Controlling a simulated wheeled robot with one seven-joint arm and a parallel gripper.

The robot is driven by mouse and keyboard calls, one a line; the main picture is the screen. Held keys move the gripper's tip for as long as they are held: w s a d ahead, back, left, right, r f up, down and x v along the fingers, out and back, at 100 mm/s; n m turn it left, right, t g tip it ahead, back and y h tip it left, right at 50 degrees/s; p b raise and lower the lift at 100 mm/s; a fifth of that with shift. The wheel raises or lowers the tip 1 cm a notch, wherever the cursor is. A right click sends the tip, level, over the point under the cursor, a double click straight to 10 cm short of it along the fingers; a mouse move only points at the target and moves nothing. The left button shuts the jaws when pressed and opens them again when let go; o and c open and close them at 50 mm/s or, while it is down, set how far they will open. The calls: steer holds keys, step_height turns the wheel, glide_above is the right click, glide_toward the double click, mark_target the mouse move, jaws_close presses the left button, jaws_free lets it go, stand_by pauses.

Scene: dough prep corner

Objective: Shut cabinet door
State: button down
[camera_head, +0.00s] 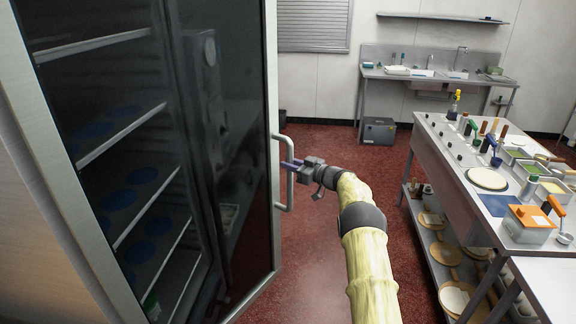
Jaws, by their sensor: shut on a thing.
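The cabinet door (232,130) is a tall dark glass panel in a pale metal frame, standing open at the left. Its vertical bar handle (289,190) is on the free right edge. My gripper (291,165) reaches in from the right and is shut on the handle at about mid-height. The fingertips are small and partly hidden by the bar. The cabinet (42,130) is open to the left of the door, with several shelves inside, some bearing blue round items. The far side of the door is hidden.
A prep table (455,188) with tubs, bottles and tools stands at the right, with a lower shelf of round boards. A sink bench (430,80) is at the back wall, with a grey box (379,131) under it. Red floor (305,245) is clear between the door and the table.

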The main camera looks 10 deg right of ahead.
steer(key=c, duration=1.3)
jaws_free()
steer(key=shift+s+f, duration=0.15)
steer(key=shift+s+d, duration=0.1)
steer(key=shift+d, duration=0.2)
steer(key=shift+s, duration=0.1)
steer(key=b+v, duration=0.5)
steer(key=v, duration=1.2)
steer(key=shift+d, duration=0.2)
